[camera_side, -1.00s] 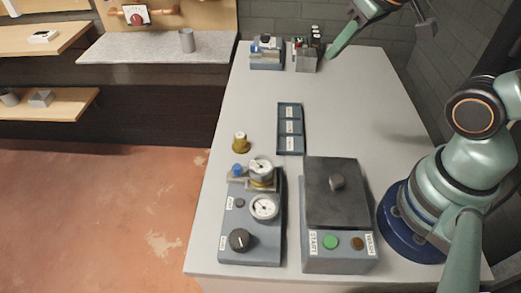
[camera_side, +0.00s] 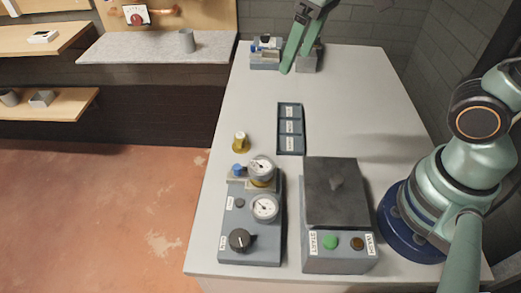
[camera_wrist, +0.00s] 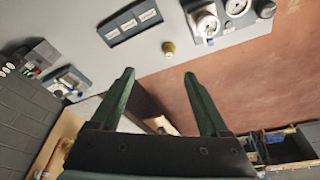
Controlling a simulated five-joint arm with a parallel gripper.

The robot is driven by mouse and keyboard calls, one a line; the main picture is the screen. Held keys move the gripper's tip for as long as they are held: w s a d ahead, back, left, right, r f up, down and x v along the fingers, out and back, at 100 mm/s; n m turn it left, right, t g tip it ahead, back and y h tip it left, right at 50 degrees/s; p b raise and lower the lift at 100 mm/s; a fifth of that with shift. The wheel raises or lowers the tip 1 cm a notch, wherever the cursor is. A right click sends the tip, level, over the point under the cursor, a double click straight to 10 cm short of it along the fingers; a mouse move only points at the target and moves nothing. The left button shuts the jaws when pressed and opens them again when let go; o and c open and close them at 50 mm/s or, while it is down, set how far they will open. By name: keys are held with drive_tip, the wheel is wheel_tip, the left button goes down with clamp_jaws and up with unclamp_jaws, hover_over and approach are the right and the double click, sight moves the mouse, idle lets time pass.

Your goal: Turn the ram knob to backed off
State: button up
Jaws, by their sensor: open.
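A black round knob (camera_side: 239,240) with a light mark sits at the front left of the blue-grey gauge unit (camera_side: 232,256). A small label stands beside it, too small to read surely, so I cannot confirm it is the ram knob. The knob also shows at the top edge in the wrist view (camera_wrist: 265,8). My gripper (camera_side: 295,63) is open and empty, high over the far end of the table, well away from the knob. Its two green fingers are spread apart in the wrist view (camera_wrist: 160,73).
Two dial gauges (camera_side: 264,207) and a blue cap (camera_side: 237,169) are on the unit. A brass-coloured fitting (camera_side: 240,142) stands behind it. A labelled tray (camera_side: 290,129) lies mid-table. A dark-lidded box (camera_side: 336,193) with a green button is to the right. The table's right middle is clear.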

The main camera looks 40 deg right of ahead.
drive_tip(key=a+f+n+g, duration=0.2)
drive_tip(key=a+n+g, duration=0.1)
drive_tip(key=a, duration=0.7)
drive_tip(key=n+g+h, duration=0.3)
drive_tip(key=n+h, duration=0.2)
approach(237, 238)
drive_tip(key=x, duration=0.8)
drive_tip(key=shift+s+d+f, duration=0.1)
drive_tip(key=shift+d+f, duration=0.1)
drive_tip(key=shift+f, duration=0.15)
